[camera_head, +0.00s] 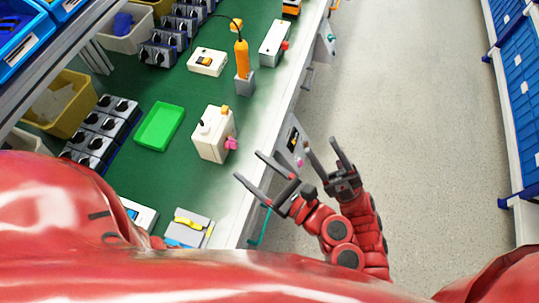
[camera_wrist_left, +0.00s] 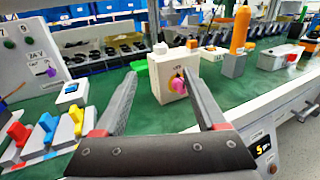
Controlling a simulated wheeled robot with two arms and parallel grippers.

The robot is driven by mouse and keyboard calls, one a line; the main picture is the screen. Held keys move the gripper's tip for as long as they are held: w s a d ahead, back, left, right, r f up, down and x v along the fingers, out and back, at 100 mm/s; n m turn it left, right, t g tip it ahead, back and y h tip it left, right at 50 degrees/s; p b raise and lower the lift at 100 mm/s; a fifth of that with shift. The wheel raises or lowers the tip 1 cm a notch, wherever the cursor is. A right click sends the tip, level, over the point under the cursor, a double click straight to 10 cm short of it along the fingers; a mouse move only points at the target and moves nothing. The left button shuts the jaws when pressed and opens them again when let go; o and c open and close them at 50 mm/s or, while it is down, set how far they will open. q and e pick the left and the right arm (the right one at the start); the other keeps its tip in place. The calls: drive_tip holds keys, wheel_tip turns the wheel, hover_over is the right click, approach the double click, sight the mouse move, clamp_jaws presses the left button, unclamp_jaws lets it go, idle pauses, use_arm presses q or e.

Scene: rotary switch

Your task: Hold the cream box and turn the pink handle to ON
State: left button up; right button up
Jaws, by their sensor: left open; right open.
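The cream box (camera_head: 209,138) stands on the green bench top near its right edge, with the pink handle (camera_head: 231,144) on its side facing the aisle. My left gripper (camera_head: 247,165) is open and empty, to the lower right of the box and apart from it. In the left wrist view the box (camera_wrist_left: 171,70) shows beyond and between the open fingers, with the pink handle (camera_wrist_left: 177,86) on its near face. The ON marking is too small to read. My right gripper (camera_head: 320,140) is open and empty over the aisle, right of the left one.
A green tray (camera_head: 160,127) lies left of the box. An orange-handled tool (camera_head: 242,60) in a grey block and a white switch box (camera_head: 207,61) stand farther back. A grey box with a yellow lever (camera_head: 188,226) is nearer me. The aisle floor is clear.

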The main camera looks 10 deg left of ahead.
drive_tip(key=w+a+f+n+g+h, duration=0.2)
drive_tip(key=w+a+f+g+h, duration=0.15)
drive_tip(key=a+f+g, duration=0.2)
drive_tip(key=h, duration=0.6)
approach(236, 145)
drive_tip(key=d, duration=0.1)
use_arm(q)
drive_tip(key=x, duration=1.7)
drive_tip(key=shift+w+a, duration=0.25)
use_arm(e)
drive_tip(key=shift+w+d+f+g, duration=0.1)
drive_tip(key=shift+w+d+g, duration=0.1)
drive_tip(key=shift+w+g, duration=0.15)
use_arm(q)
clamp_jaws()
use_arm(e)
drive_tip(key=shift+c, duration=0.4)
drive_tip(key=shift+w+a+m, duration=0.2)
drive_tip(key=shift+a+m, duration=1.35)
drive_tip(key=shift+m, duration=0.25)
drive_tip(key=shift+w+a+m, duration=0.15)
drive_tip(key=shift+a+m, duration=1.4)
drive_tip(key=shift+m, duration=0.25)
drive_tip(key=shift+w+a+m, duration=0.2)
drive_tip(key=shift+a+m, duration=1.35)
drive_tip(key=shift+m, duration=0.25)
